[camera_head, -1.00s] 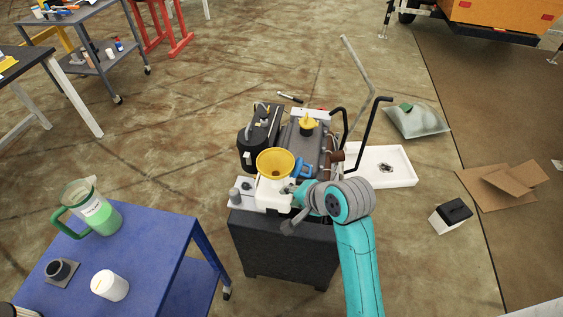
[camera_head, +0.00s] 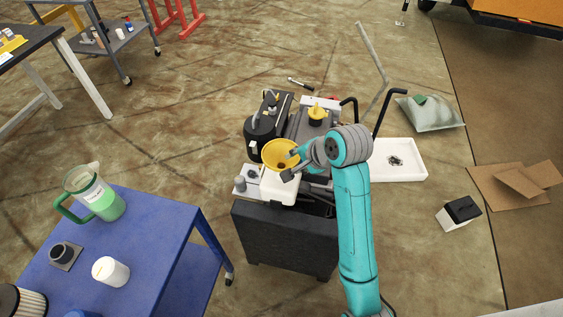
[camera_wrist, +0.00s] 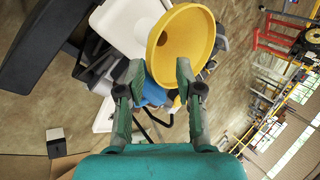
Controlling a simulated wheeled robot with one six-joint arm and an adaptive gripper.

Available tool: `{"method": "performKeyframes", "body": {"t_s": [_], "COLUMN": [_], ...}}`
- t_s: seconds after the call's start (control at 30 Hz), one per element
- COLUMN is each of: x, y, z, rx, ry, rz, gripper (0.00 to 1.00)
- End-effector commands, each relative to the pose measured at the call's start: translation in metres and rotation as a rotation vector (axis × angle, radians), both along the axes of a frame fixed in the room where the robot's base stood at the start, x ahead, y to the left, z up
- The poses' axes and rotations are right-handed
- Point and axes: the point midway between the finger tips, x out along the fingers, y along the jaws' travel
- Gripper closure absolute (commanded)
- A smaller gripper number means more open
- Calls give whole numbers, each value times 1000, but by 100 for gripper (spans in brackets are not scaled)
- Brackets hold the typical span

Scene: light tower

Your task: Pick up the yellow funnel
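The yellow funnel (camera_head: 272,154) sits upright with its wide mouth up at the white part of the machine on the dark block. My gripper (camera_head: 290,165) is at the funnel's right side, its fingers spread apart. In the wrist view the funnel (camera_wrist: 186,40) shows its wide mouth and dark inner hole. My gripper's fingertips (camera_wrist: 158,72) stand apart there, with the funnel's near rim between or just beyond them. I cannot tell whether either finger touches the rim. The funnel's lower end is hidden.
A blue table (camera_head: 150,225) at the lower left carries a green-handled jug (camera_head: 98,200) and a white container (camera_head: 110,271). A smaller yellow-capped part (camera_head: 317,113) and black curved handles (camera_head: 388,100) rise behind my gripper. A white tray (camera_head: 412,170) lies on the right.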

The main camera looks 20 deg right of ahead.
Motion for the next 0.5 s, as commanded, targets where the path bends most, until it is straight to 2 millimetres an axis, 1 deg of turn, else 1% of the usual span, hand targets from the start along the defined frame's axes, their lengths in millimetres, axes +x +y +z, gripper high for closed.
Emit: {"method": "performKeyframes", "body": {"t_s": [0.23,0.37,0.5], "x": [11,19,22], "y": [5,7,8], "z": [-32,-42,-45], "rx": [1,-1,-1], "ry": [3,2,0], "rz": [1,0,-1], "gripper": [64,64,64]}}
